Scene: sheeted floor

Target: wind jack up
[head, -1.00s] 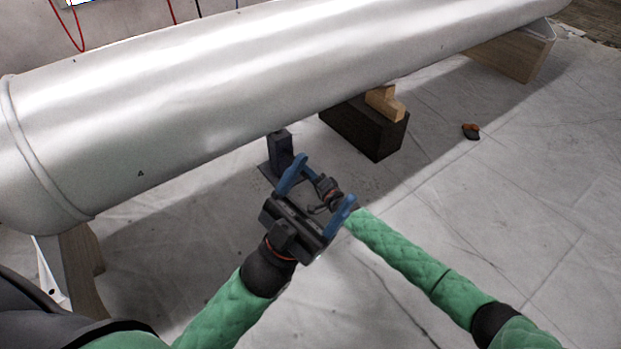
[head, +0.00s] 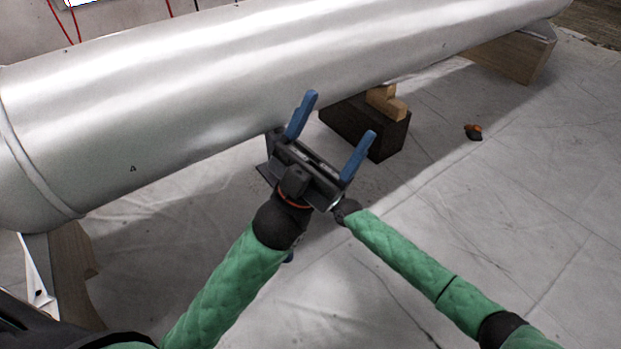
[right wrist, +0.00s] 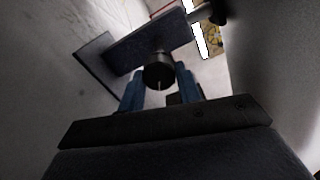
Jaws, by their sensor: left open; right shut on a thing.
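The jack (head: 264,173) stands on the floor under the big silver pipe (head: 220,80). In the head view only a dark edge of it shows; my left gripper hides the rest. My left gripper (head: 339,118) is open and empty, its blue fingers spread in front of the pipe's lower side. My right arm comes in from the right, and its gripper is mostly hidden behind the left one. In the right wrist view, my right gripper (right wrist: 160,86) is shut on a round black knob (right wrist: 158,70) in front of the jack's dark body (right wrist: 150,45).
A black block (head: 365,130) with a stepped wooden piece (head: 386,102) on it stands under the pipe. Wooden supports hold the pipe at the right (head: 512,55) and left (head: 72,265). A small orange and black object (head: 473,132) lies on the sheeted floor, which is clear at right.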

